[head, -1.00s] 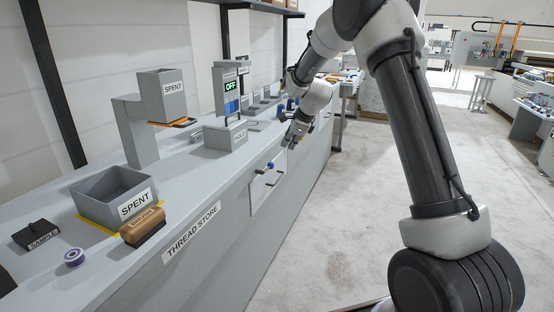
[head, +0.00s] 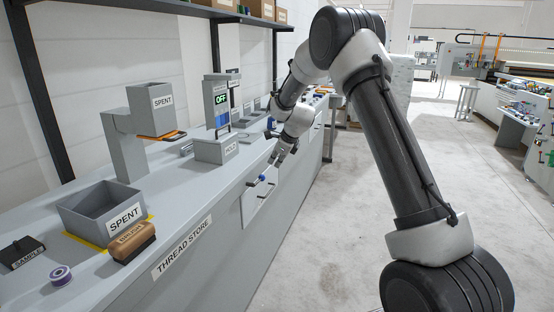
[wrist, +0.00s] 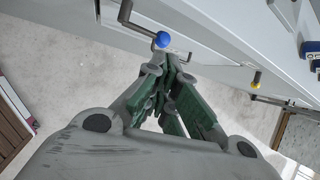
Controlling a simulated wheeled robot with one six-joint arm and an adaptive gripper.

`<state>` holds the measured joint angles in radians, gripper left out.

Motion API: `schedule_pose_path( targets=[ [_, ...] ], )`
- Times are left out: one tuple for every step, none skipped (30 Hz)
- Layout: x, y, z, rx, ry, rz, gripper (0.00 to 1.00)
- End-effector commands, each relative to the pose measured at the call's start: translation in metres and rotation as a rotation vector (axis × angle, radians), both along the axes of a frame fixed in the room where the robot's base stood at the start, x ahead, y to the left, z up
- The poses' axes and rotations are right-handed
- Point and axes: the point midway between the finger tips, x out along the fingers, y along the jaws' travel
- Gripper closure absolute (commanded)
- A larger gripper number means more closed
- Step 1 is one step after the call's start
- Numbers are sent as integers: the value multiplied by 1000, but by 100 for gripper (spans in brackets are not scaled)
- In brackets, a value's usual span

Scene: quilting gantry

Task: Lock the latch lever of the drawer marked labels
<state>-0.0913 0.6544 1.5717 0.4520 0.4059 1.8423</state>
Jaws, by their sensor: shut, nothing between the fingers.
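A latch lever (wrist: 134,27), a dark bent rod with a blue ball knob (wrist: 162,40), stands out from a pale drawer front. In the head view the blue knob (head: 262,178) shows at the drawer front (head: 256,204) on the side of the bench. A second lever with a yellow knob (wrist: 256,84) is further right in the wrist view. No drawer marking is readable, so I cannot tell which one is labels. My gripper (wrist: 168,62) is shut and empty, its tips close to the blue knob; contact cannot be told. It also shows in the head view (head: 273,161).
The long grey bench (head: 170,205) carries a SPENT bin (head: 103,208), a brown block (head: 132,243), a purple spool (head: 61,275) and a HOLD stand with an OFF display (head: 220,100). Free concrete floor (head: 345,235) lies right of the bench.

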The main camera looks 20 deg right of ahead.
Motion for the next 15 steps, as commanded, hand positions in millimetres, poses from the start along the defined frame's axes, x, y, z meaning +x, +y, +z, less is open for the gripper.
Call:
schedule_pose_path(
  targets=[
    [5,3,-12,-1,3,0,100],
    [9,5,-17,0,3,1,100],
    [13,7,-24,0,3,1,100],
    [16,8,-30,0,4,1,100],
    [19,9,-35,0,3,2,100],
    [23,11,-42,0,2,1,100],
    [26,12,-47,0,2,1,100],
    [29,14,-51,-1,1,1,100],
    [32,15,-57,0,2,1,100],
    [35,16,-60,-1,1,1,100],
    [37,17,-64,-1,1,1,100],
    [39,18,-68,-1,1,1,100],
    [41,18,-70,-1,1,1,100],
    [42,19,-72,-1,1,1,100],
    [44,20,-75,-1,1,1,100]
  ],
)
